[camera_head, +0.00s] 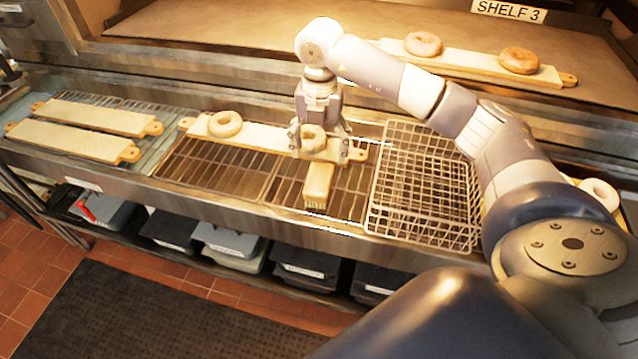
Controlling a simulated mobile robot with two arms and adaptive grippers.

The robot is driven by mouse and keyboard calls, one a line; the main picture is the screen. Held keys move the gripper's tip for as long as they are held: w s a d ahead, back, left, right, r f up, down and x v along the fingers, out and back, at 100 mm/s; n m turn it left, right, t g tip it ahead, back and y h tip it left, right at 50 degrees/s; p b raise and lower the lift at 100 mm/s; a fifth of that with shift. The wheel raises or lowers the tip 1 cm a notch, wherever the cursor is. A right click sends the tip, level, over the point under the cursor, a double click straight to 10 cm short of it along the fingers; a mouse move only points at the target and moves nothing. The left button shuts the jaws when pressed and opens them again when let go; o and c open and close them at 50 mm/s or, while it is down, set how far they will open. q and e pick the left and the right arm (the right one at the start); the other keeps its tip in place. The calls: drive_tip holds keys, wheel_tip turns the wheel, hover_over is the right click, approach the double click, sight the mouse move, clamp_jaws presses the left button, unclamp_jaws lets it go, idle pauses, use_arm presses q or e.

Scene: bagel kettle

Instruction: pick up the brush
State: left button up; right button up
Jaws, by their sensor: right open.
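The brush (318,183) is a block with a tan top and pale bristles at its near end. It lies on the wire rack near the front edge of the counter. My right gripper (320,156) points down just behind and above the brush, with its two fingers apart. I see nothing held between the fingers. I cannot tell whether a finger touches the brush. My left gripper is not in view.
A board (265,137) with bagels lies behind the brush, partly hidden by my right gripper. A wire basket (425,190) stands close to the right. Two empty boards (95,117) lie at left. Shelf 3 (220,22) is at the back.

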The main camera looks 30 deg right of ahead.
sight(319, 177)
wheel_tip(319, 177, down, 5)
drive_tip(key=shift+f+p, duration=0.15)
drive_tip(key=shift+p, duration=0.6)
drive_tip(key=shift+f+p, duration=0.3)
wheel_tip(319, 177, down, 4)
drive_tip(key=shift+f+p, duration=0.15)
drive_tip(key=shift+p, duration=0.9)
drive_tip(key=shift+w+f, duration=0.1)
drive_tip(key=shift+f, duration=0.1)
drive_tip(key=c, duration=1.2)
